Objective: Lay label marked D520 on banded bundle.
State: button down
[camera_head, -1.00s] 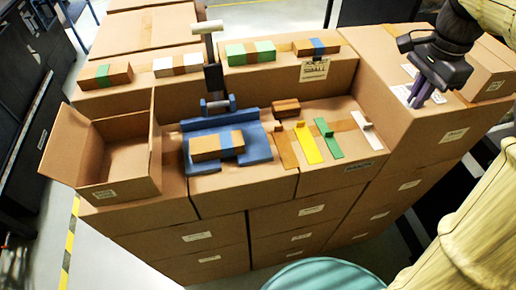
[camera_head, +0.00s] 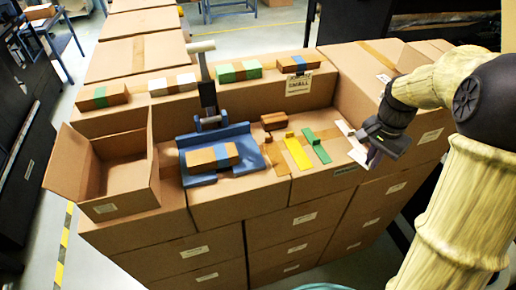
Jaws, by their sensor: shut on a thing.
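The banded bundle (camera_head: 200,160), brown with a blue band, lies in a blue tray (camera_head: 250,132) on the box top. Flat strips with raised tabs lie to its right: a brown strip (camera_head: 274,157), a yellow strip (camera_head: 299,155), a green strip (camera_head: 318,150) and a white strip (camera_head: 345,131). No D520 marking is readable on any of them. My gripper (camera_head: 371,156) is low at the white strip and shut on it, as far as I can tell. Its fingers hide part of the strip and its tab.
Other banded bundles stand on the back ledge, such as a green-banded one (camera_head: 102,96) and a green-ended one (camera_head: 239,71). A small brown block (camera_head: 274,120) lies behind the strips. An open carton (camera_head: 125,195) stands left. A pale-handled post (camera_head: 207,75) rises behind the tray.

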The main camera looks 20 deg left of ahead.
notch_tip(320, 180, down, 34)
jog(key=n+b, duration=0.5)
jog(key=n, duration=0.2)
jog(key=shift+s+f, duration=0.25)
jog(key=shift+s, duration=0.15)
jog(key=shift+w, duration=0.1)
